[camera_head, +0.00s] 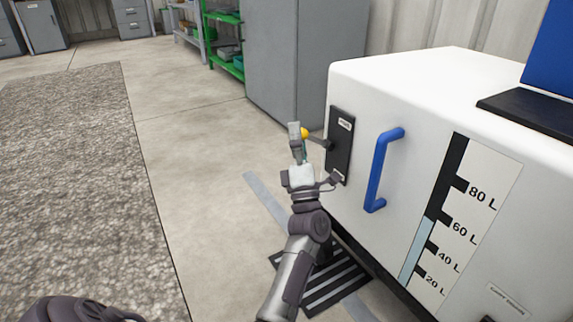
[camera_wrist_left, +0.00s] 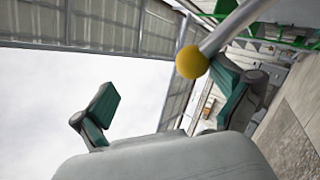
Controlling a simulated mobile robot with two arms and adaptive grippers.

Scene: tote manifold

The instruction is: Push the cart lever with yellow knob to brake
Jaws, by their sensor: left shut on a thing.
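The yellow knob (camera_head: 304,132) sits on the end of a short grey lever (camera_head: 318,141). The lever sticks out from a dark plate (camera_head: 340,150) on the side of the white cart (camera_head: 400,95). The plate has small labels near its top and bottom, too small to read. My left gripper (camera_head: 300,138) is at the knob and partly hides it. In the left wrist view, the yellow knob (camera_wrist_left: 191,62) and its rod lie against the green-padded right finger, and the left finger stands apart from it. My right gripper is not in view.
A blue handle (camera_head: 377,170) stands out from the cart right of the plate. A volume scale (camera_head: 441,220) is further right. A grey cabinet (camera_head: 300,60) and green shelving (camera_head: 222,45) stand behind. The floor left of my arm is clear, with a grey mat.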

